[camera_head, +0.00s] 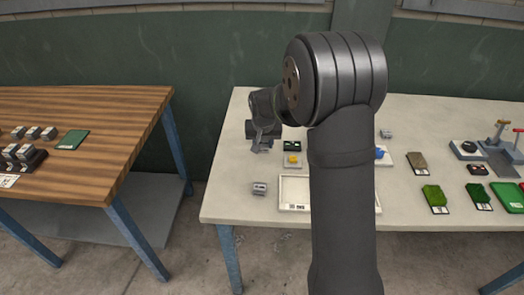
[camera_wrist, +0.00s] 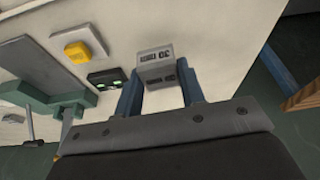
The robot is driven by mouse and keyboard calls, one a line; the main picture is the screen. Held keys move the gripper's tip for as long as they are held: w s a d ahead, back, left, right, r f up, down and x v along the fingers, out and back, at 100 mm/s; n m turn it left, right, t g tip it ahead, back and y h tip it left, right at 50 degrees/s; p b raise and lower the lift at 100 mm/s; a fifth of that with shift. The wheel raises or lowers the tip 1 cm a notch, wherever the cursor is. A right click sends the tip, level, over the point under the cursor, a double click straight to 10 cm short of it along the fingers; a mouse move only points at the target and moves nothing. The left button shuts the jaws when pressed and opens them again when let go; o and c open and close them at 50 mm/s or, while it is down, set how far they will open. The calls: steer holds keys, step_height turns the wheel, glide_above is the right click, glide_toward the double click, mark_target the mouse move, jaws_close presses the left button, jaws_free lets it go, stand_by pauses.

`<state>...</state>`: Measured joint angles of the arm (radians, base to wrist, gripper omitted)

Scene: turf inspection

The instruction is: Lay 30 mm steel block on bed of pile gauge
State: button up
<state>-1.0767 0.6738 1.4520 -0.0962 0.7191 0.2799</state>
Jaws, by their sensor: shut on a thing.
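My gripper (camera_wrist: 160,90) is shut on a grey steel block (camera_wrist: 155,65). The block sits between the blue fingertips, with "30" marked on its faces. In the head view my gripper (camera_head: 260,148) is over the left part of the pale table, largely behind my own arm, and the block is too small to make out clearly. I cannot tell for certain which device is the pile gauge. A light pad with a yellow piece (camera_wrist: 78,50) and a dark unit with green lights (camera_wrist: 106,77) lie left of the block in the wrist view.
Another grey block (camera_head: 259,188) stands on the table near its left front edge. A white tray (camera_head: 281,192) is beside it, partly behind my arm. Turf samples (camera_head: 435,196) lie to the right. A wooden table (camera_head: 120,115) with several small blocks stands left, across a gap.

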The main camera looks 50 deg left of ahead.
steer(key=w+d+r, duration=0.4)
steer(key=w+d, duration=0.5)
steer(key=d, duration=0.4)
steer(key=w+d+r, duration=0.3)
steer(key=w+d, duration=0.6)
steer(key=d, duration=0.3)
steer(key=shift+m, duration=0.4)
steer(key=a+f, duration=0.2)
steer(key=a, duration=0.1)
steer(key=s+a+f, duration=0.1)
steer(key=a+f, duration=0.1)
steer(key=a, duration=0.2)
steer(key=a+f, duration=0.2)
steer(key=a, duration=0.2)
steer(key=shift+s+f, duration=0.3)
steer(key=shift+s, duration=0.1)
steer(key=shift+f, duration=2)
steer(key=shift+f, duration=0.2)
steer(key=o, duration=1.3)
steer(key=shift+c, duration=0.2)
steer(key=shift+r, duration=0.1)
